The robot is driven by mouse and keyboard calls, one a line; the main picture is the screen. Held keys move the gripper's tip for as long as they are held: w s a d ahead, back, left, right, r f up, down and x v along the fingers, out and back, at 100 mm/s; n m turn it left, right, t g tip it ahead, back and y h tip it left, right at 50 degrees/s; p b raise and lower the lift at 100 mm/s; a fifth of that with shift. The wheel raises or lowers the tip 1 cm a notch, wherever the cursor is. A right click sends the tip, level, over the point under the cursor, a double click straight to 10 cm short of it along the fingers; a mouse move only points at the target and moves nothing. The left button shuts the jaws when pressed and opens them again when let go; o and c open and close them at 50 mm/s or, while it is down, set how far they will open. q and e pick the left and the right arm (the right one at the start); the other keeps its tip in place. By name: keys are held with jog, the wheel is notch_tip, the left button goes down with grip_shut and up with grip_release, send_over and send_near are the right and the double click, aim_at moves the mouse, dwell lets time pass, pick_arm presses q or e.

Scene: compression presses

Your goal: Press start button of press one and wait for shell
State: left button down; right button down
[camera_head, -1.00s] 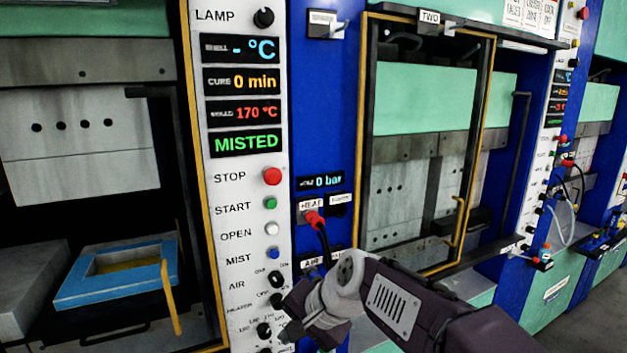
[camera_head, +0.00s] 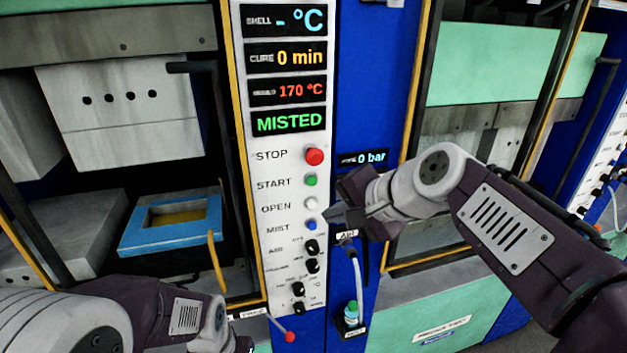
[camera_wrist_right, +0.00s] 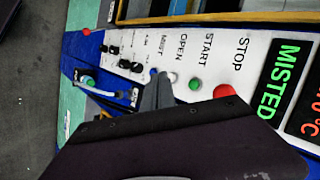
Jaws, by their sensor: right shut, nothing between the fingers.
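The green START button (camera_head: 311,181) is on press one's white control panel (camera_head: 285,235), below the red STOP button (camera_head: 314,156) and above the white OPEN button (camera_head: 311,203). My right gripper (camera_head: 330,213) is shut and empty, its tip just right of the OPEN and blue MIST (camera_head: 310,225) buttons, lower than START. In the right wrist view, the gripper (camera_wrist_right: 158,85) points at the panel near OPEN and MIST, with START (camera_wrist_right: 195,84) clear to its right. The display (camera_head: 288,121) reads MISTED. My left arm shows at lower left; its gripper is out of frame.
Press one stands open at left, with a blue-framed mould (camera_head: 170,228) inside and a yellow handle (camera_head: 216,262) in front. Several black knobs (camera_head: 312,247) sit below the buttons. A bottle (camera_head: 351,313) and hose are right of the panel. Another press stands at right.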

aim_at(312, 181)
jog(key=w+a+p, duration=0.1)
jog(key=w, duration=0.1)
jog(key=w+a+p, duration=0.1)
jog(key=w, duration=0.2)
jog(key=w+p, duration=0.1)
jog(key=w, duration=0.2)
jog(key=shift+a+p, duration=0.35)
jog(key=shift+a, duration=0.05)
jog(key=shift+w, duration=0.15)
dwell(1.5)
jog(key=shift+w+a+p, duration=0.1)
jog(key=shift+w+p, duration=0.2)
